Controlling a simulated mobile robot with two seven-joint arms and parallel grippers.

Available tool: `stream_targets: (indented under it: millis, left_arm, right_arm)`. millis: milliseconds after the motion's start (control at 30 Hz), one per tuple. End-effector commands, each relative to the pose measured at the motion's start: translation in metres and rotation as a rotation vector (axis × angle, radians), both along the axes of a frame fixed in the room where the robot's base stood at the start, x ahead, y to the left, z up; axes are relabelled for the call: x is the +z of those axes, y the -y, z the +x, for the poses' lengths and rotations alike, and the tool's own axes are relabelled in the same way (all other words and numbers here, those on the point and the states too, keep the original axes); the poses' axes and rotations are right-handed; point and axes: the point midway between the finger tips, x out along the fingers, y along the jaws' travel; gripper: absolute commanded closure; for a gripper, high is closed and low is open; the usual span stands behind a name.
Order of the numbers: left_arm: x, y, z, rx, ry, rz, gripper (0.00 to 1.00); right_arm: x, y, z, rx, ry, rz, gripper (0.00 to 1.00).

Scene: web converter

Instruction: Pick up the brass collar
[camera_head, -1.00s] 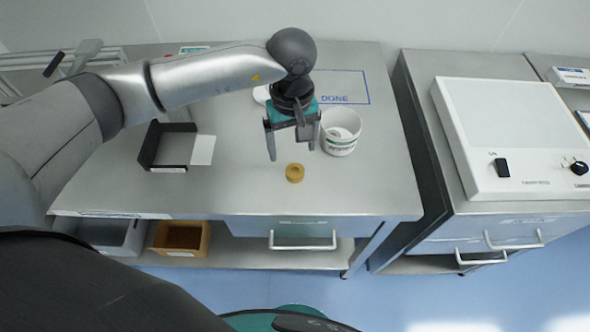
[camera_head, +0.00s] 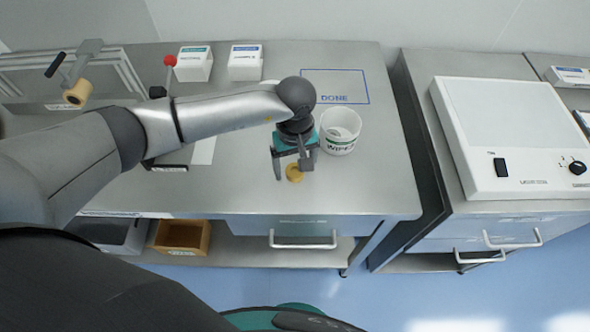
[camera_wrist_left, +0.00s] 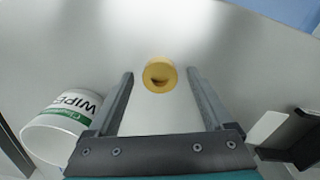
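The brass collar (camera_head: 294,173) is a small gold ring lying on the steel table. It also shows in the left wrist view (camera_wrist_left: 160,75), just beyond and between the fingertips. My left gripper (camera_head: 293,171) is open and points down at the collar, with nothing held between its fingers. In the left wrist view the two fingers of the left gripper (camera_wrist_left: 160,75) are spread wide, wider than the collar, and do not touch it. My right gripper is not in view.
A white wipes tub (camera_head: 340,131) stands close to the right of my left gripper. A blue DONE outline (camera_head: 337,86) lies behind it. Two white boxes (camera_head: 245,63) stand at the back. A lightbox (camera_head: 500,130) sits on the right bench. The table's front strip is clear.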

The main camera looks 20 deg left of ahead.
Motion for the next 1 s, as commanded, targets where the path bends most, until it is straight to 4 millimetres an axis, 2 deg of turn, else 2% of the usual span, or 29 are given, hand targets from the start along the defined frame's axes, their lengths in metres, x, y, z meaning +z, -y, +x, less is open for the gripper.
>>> stream_targets:
  millis: [67, 700, 733, 1000]
  left_arm:
    - [0.0003, 0.0001, 0.0001, 0.000, 0.000, 0.000, 0.26]
    - [0.0006, -0.0001, 0.0002, 0.000, 0.000, 0.000, 0.97]
    - [0.0006, -0.0001, 0.0002, 0.000, 0.000, 0.000, 1.00]
    - [0.0011, 0.0000, 0.0006, 0.000, 0.001, 0.000, 1.00]
  right_arm:
    - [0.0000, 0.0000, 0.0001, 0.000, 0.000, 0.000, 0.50]
    - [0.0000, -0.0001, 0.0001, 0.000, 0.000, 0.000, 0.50]
    - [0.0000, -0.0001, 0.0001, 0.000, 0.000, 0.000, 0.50]
    - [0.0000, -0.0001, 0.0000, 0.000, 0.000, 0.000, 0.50]
